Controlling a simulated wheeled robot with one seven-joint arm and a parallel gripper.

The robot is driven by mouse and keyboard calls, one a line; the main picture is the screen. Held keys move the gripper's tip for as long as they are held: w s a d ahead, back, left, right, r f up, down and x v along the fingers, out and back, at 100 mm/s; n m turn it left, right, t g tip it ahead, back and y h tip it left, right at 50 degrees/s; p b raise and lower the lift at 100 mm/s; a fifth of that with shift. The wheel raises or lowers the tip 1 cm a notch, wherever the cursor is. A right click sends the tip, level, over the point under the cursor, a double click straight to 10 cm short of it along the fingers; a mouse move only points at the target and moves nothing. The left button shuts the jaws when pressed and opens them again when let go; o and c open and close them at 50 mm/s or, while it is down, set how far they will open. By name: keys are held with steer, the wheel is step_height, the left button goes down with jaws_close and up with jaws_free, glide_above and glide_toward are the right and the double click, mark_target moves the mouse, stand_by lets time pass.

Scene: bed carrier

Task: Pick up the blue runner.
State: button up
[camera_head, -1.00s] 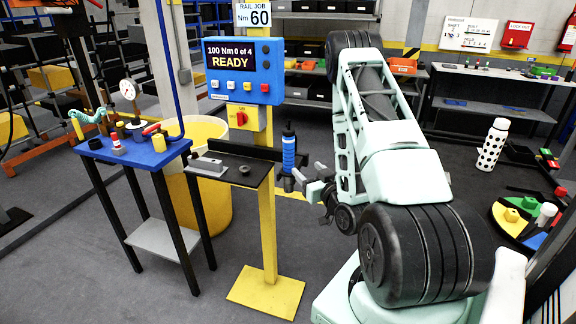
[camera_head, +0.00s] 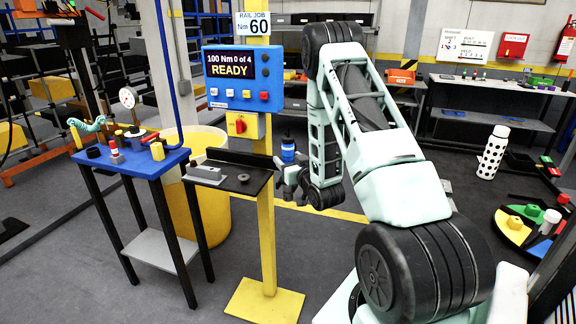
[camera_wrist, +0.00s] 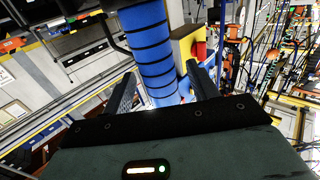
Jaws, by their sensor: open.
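The blue runner (camera_head: 288,151) is an upright blue cylinder with dark bands, just right of the small dark shelf on the yellow post. My gripper (camera_head: 282,180) is at its lower part and hides some of it in the head view. In the wrist view the runner (camera_wrist: 152,45) runs down from the top edge between the two open fingers of my gripper (camera_wrist: 160,84). One finger is on each side of it. Whether either finger touches it I cannot tell.
The dark shelf (camera_head: 225,176) carries a grey block and a small ring, close left of my gripper. The blue control box (camera_head: 243,78) reads READY above it. A blue-topped table (camera_head: 150,164) with tools stands left. Open floor lies right of the post.

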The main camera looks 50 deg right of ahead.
mark_target(288, 128)
steer(key=shift+p+x, duration=0.3)
steer(key=shift+x, duration=1.15)
jaws_close()
steer(key=shift+r, duration=0.15)
steer(key=shift+r, duration=0.1)
steer(key=shift+r+b, duration=1)
steer(key=shift+r, duration=3.9)
